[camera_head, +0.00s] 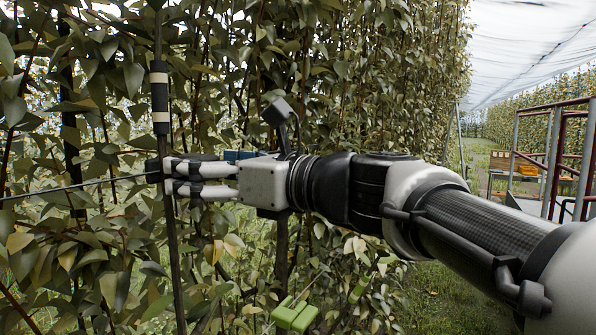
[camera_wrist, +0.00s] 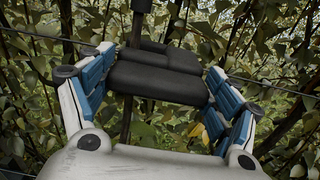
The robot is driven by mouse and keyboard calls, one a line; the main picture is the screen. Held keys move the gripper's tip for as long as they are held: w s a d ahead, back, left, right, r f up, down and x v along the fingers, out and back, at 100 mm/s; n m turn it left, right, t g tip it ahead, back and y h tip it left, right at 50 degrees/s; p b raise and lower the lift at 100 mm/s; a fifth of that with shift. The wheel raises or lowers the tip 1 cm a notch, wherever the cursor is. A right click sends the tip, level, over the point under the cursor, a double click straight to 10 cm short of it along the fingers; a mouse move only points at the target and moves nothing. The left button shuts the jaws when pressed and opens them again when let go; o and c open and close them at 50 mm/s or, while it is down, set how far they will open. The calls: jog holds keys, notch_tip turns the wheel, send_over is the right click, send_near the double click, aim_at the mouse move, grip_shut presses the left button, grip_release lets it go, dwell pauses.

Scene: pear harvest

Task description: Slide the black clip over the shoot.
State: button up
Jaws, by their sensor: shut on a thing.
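The black clip (camera_wrist: 158,78) sits between the blue-padded fingers of my gripper (camera_head: 170,177), which is shut on it. In the head view only a dark bit of the clip (camera_head: 152,171) shows beyond the fingertips. The upright brown shoot (camera_head: 176,255) runs past the fingertips there. In the wrist view the shoot (camera_wrist: 125,120) shows below the clip and is hidden behind it higher up. The clip is at the shoot, but I cannot tell whether it is around it or only against it.
A thin wire (camera_head: 75,189) runs left from near the fingertips. A dark sleeve with pale bands (camera_head: 159,97) is on the shoot above. A green object (camera_head: 295,314) hangs below my arm. Dense leaves surround the shoot. A railed platform (camera_head: 552,155) stands at the right by the grass lane.

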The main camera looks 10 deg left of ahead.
jog(key=shift+s+a, duration=0.3)
jog(key=shift+s, duration=0.35)
jog(key=shift+w+d, duration=0.1)
jog(key=shift+w, duration=0.15)
jog(key=o, duration=1.5)
jog(key=shift+s, duration=0.25)
jog(key=shift+c, duration=0.2)
jog(key=shift+w, duration=0.15)
jog(key=v, duration=1.2)
